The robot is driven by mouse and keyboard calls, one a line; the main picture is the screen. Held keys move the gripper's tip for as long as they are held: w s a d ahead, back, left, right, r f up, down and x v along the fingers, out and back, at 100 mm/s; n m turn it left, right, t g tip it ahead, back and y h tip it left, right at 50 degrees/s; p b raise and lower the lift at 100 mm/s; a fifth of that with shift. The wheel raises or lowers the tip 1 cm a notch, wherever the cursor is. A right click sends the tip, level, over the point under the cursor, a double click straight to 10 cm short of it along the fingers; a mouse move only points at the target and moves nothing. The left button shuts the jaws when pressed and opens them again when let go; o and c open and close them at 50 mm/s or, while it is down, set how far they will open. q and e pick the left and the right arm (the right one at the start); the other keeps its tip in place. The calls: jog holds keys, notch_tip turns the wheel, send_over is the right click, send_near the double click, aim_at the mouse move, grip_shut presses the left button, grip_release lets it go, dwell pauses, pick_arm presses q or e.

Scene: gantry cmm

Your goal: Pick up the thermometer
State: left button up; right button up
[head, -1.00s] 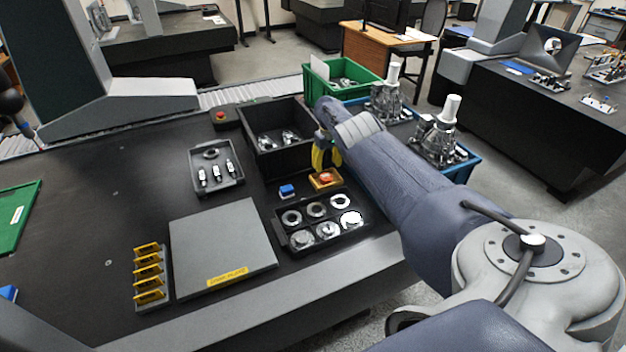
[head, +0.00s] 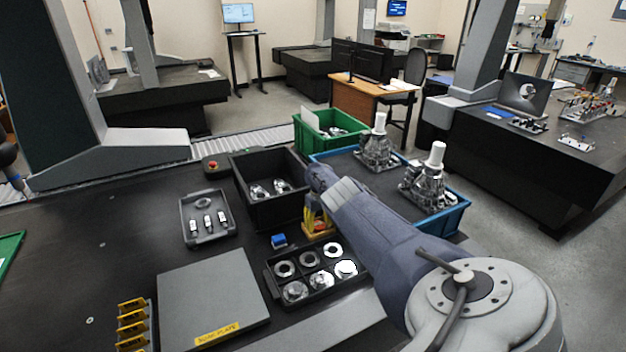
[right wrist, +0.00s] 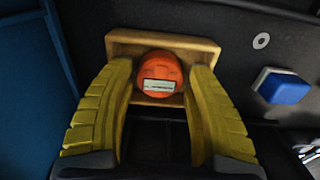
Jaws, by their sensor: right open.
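The thermometer (right wrist: 160,74) is a round orange body with a small pale display. It sits in a light wooden holder (right wrist: 125,45) in the right wrist view. My right gripper (right wrist: 160,70) is open, with one yellow finger on each side of the thermometer. I cannot tell whether the fingers touch it. In the head view my right gripper (head: 315,215) is low over the holder (head: 321,235), and the arm and fingers largely hide the thermometer there. My left gripper is not in view.
A blue block (head: 278,240) lies just left of the holder. A black tray of metal rings (head: 268,280) is in front, and a deep black bin (head: 237,185) is behind. A blue crate (head: 455,218) with metal castings stands to the right. A grey plate (head: 212,295) lies left.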

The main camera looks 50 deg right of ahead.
jog(key=shift+s+f, duration=0.2)
jog(key=shift+c, duration=0.3)
jog(key=c, duration=0.9)
jog(key=shift+c, duration=0.2)
jog(key=shift+w+r, duration=0.15)
jog(key=shift+r, duration=0.1)
